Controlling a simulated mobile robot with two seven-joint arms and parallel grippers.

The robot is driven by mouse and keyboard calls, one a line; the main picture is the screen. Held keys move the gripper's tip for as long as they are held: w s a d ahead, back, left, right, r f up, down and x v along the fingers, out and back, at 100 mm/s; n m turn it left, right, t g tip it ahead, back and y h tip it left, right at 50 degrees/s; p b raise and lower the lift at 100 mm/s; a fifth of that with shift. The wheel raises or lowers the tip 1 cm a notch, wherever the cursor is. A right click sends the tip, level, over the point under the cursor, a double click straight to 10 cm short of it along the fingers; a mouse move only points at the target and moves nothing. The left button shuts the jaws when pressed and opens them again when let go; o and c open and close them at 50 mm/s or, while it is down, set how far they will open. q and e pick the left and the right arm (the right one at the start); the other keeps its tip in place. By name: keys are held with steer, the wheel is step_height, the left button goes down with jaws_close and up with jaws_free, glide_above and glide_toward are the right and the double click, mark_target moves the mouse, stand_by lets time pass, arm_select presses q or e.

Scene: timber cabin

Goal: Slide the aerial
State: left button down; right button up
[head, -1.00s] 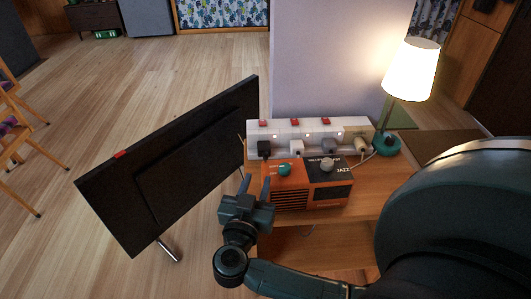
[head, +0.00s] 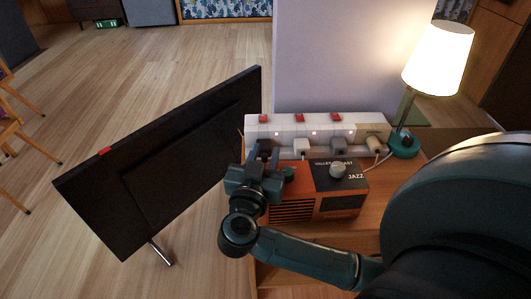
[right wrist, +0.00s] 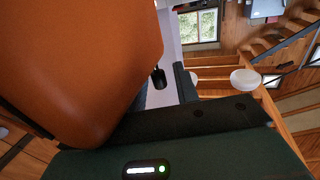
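The orange and black radio (head: 318,208) stands on the wooden table, with a green knob and a grey knob on top. I cannot make out its aerial in the head view; my right gripper covers the radio's left end. My right gripper (head: 263,158) is at that left end, fingers pointing toward the power strip. The fingers look apart, with nothing clearly held. In the right wrist view the orange radio side (right wrist: 80,60) fills the left, very close to my dark gripper body. My left gripper is not in view.
A white power strip (head: 290,122) with plugs and red switches lies behind the radio. A lit lamp (head: 438,60) stands at the right. A large black screen (head: 110,200) leans left of the table. Bare floor lies beyond it.

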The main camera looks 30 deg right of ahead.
steer(key=shift+c, duration=0.4)
jaws_close()
